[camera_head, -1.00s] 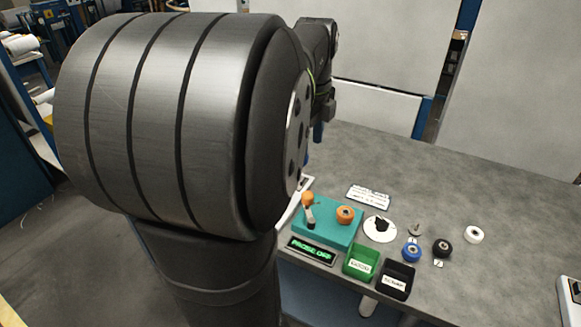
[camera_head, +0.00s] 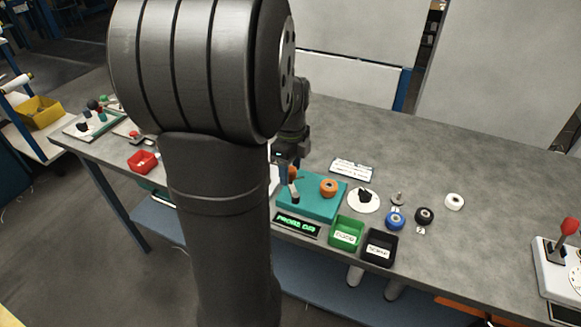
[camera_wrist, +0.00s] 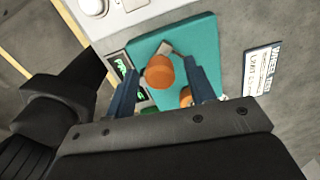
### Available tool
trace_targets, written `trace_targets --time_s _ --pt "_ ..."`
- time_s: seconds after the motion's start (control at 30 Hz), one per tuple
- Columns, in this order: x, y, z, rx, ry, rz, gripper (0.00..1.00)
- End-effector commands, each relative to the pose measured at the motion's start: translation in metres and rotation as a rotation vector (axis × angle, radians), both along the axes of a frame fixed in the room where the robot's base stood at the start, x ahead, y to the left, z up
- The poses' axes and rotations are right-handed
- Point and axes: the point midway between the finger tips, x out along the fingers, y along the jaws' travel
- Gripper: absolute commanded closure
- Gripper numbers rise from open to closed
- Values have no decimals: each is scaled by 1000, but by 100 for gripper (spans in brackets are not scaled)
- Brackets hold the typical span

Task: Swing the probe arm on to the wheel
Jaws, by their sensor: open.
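The probe arm (camera_head: 294,188) has a pale stem and an orange knob (camera_wrist: 160,72), and stands on a teal base (camera_head: 318,208). An orange wheel (camera_head: 328,187) sits to its right on the same base, apart from it. In the wrist view the wheel (camera_wrist: 186,97) is partly hidden by a finger. A display (camera_head: 297,225) at the front reads PROBE OFF in green. My gripper (camera_wrist: 161,68) is open, its two blue fingers on either side of the knob with gaps showing. In the head view my arm hides most of the gripper.
A green bin (camera_head: 346,233) and a black bin (camera_head: 379,248) stand at the front. A white disc (camera_head: 364,200), a blue roll (camera_head: 395,220), a black roll (camera_head: 424,215) and a white ring (camera_head: 454,202) lie to the right. A label card (camera_head: 351,170) lies behind.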

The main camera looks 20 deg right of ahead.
Motion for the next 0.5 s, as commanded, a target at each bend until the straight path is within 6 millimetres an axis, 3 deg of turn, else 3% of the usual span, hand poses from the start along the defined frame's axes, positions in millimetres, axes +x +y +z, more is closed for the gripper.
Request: trace_targets --time_s 0.2,0.47,0.5 --pt "0 0 0 0 0 0 50" --pt "0 0 0 0 0 0 99" --pt "0 0 0 0 0 0 100"
